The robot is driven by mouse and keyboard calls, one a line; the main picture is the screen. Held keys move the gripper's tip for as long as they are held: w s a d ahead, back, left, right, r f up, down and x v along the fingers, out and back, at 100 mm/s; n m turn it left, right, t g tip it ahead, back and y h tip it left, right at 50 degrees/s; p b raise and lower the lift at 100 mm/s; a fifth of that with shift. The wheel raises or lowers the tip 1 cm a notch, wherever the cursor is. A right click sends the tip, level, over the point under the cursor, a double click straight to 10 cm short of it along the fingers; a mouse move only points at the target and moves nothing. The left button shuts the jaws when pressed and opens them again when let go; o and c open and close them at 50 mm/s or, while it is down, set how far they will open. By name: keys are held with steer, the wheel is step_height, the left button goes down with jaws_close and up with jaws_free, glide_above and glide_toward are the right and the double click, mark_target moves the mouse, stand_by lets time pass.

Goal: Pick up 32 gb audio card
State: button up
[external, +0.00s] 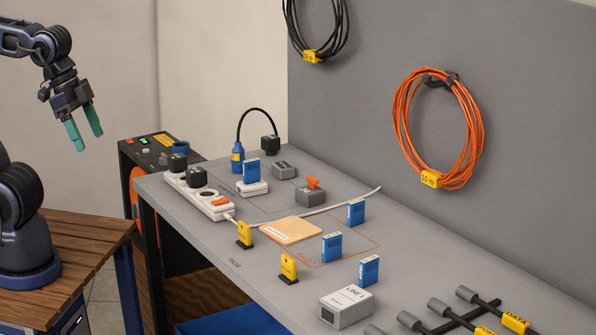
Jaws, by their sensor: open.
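Several small blue cards with pale tops stand upright on the grey workbench (222,228). One blue card (250,171) stands in a white block at the back left. Another blue card (356,212) is at the bench's middle right, one (331,247) is nearer the middle, and one (369,271) is by the grey LINE 1 box. Their print is too small to read, so I cannot tell which is the 32 gb audio card. My gripper (87,140) is open and empty, its teal fingers pointing down, high at the left and well away from the cards.
The LINE 1 box (346,306) and black-handled pieces (455,314) are at the front right. An orange cable coil (437,130) hangs on the grey wall panel.

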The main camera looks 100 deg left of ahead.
steer(key=m+g+h, duration=0.1)
steer(key=m+h, duration=0.2)
steer(key=m, duration=0.5)
glide_above(369, 259)
steer(key=s+a, duration=0.2)
step_height(369, 259, down, 23)
steer(key=x, duration=0.4)
steer(key=shift+w+d+f, duration=0.15)
steer(key=shift+d+f, duration=0.1)
steer(key=shift+d, duration=0.05)
steer(key=shift+a+x, duration=0.1)
steer(key=shift+x, duration=1.25)
steer(key=shift+a+x, duration=0.15)
steer(key=shift+x, duration=1.15)
steer(key=shift+s+f, duration=0.1)
steer(key=shift+s, duration=0.1)
steer(key=c, duration=1.1)
steer(key=shift+o, duration=0.2)
